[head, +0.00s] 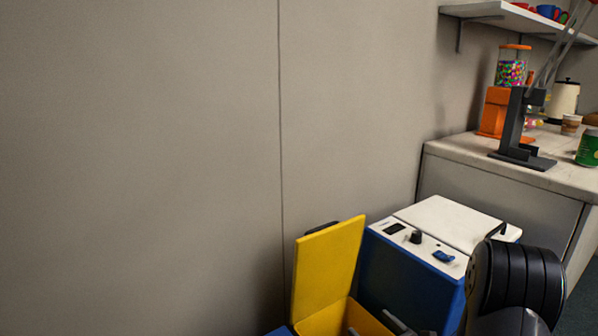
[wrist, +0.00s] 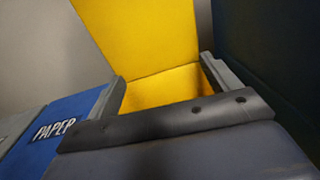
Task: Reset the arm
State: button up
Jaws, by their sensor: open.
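My arm (head: 515,285) shows at the lower right of the head view, dark and rounded. My gripper (wrist: 163,85) is open in the wrist view, with one finger on each side and nothing between them. Beyond the fingers is a yellow bin (wrist: 165,88) with its yellow lid (wrist: 140,35) raised. In the head view the yellow bin (head: 328,320) stands at the bottom edge, its lid (head: 327,265) upright. The gripper is at or just over the bin's opening; whether it touches the bin I cannot tell. The bin's inside is mostly hidden.
A blue bin marked PAPER (wrist: 62,128) stands left of the yellow one. A blue and white machine (head: 430,240) with a knob stands to its right. A counter (head: 500,165) at the right holds a candy dispenser (head: 511,72), a black stand (head: 517,125) and a green can (head: 588,148). A bare wall fills the left.

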jog(key=v, duration=0.6)
jog(key=x, duration=1.1)
jog(key=s+r+p, duration=0.3)
jog(key=r+p, duration=2)
jog(key=p, duration=0.8)
jog(key=shift+s, duration=0.25)
